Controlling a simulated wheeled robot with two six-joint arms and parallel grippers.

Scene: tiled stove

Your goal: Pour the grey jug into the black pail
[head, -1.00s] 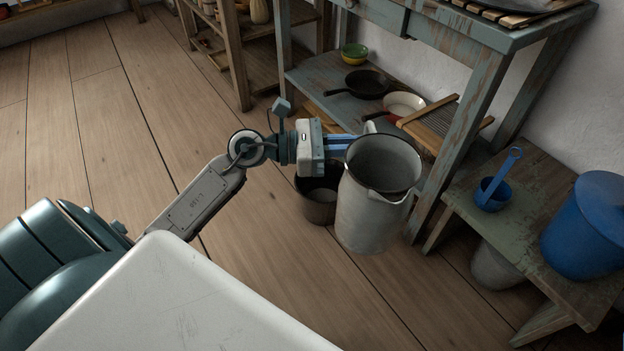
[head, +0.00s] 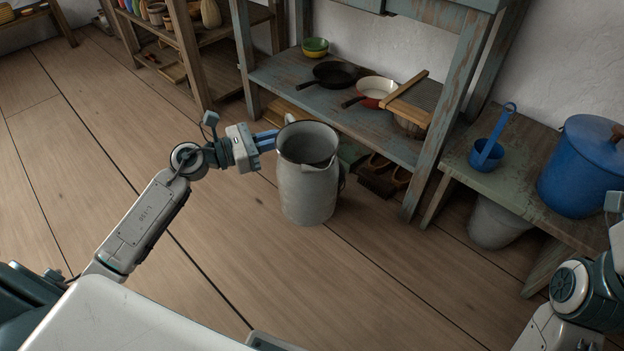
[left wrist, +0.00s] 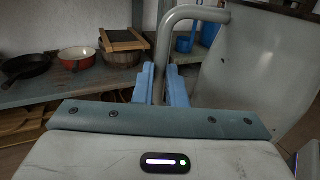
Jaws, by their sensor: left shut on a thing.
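The grey jug (head: 307,192) is tall with a dark rim and stands about upright in the head view. My left gripper (head: 272,139) is shut on its handle from the left. In the left wrist view the blue fingers (left wrist: 161,86) close around the bent grey handle (left wrist: 164,45), with the jug's wall (left wrist: 248,75) on the right. Whether the jug touches the floor is unclear. The black pail is mostly or wholly hidden; a dark edge just right of the jug may be part of it. My right gripper is out of view; only its arm shows.
A low bench (head: 478,182) at right bears a blue ladle (head: 487,153) and a blue pot (head: 582,172). Floor in front is clear.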

